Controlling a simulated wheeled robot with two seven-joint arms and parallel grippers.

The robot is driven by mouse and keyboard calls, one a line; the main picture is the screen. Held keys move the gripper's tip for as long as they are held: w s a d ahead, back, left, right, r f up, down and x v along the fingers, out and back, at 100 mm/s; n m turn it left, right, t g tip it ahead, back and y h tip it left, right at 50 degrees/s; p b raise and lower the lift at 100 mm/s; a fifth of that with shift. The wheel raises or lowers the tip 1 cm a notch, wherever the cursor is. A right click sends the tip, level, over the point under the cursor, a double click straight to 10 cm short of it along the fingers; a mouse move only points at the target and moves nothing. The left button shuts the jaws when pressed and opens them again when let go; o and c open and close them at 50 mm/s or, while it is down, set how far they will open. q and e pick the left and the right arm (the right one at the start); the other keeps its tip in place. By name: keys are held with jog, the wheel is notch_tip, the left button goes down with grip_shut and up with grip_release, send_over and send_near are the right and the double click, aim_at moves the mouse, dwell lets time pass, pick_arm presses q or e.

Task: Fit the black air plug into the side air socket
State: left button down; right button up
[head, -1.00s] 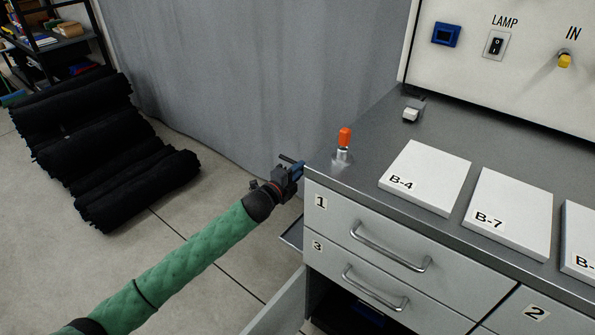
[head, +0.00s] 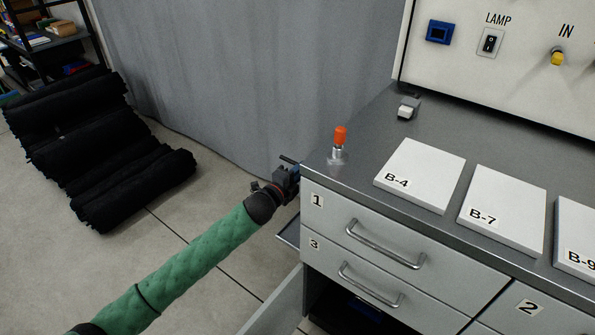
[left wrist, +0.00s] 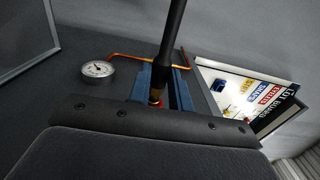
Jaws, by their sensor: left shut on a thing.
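My left gripper (head: 295,172) is at the left side of the grey bench, just below its top edge. In the left wrist view its blue fingers (left wrist: 163,74) are shut on the black air plug (left wrist: 172,38), a long dark rod with a brass end. A small red spot shows by the brass end. The plug's dark end also sticks out to the left of the gripper in the head view (head: 288,159). I cannot make out the side air socket or whether the plug touches it. My right gripper is not in view.
An orange-topped fitting (head: 340,137) stands on the bench corner. An open cabinet door (head: 277,305) is below. Black rolls (head: 95,150) lie on the floor.

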pick_arm(q)
jog(key=shift+s+d, duration=0.4)
jog(key=shift+d, duration=0.15)
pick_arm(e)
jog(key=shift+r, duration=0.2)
pick_arm(q)
jog(key=c, duration=1.2)
grip_release()
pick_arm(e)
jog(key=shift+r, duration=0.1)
pick_arm(q)
jog(key=v, duration=0.7)
jog(key=shift+s+a+b, duration=0.25)
jog(key=shift+s+b, duration=0.05)
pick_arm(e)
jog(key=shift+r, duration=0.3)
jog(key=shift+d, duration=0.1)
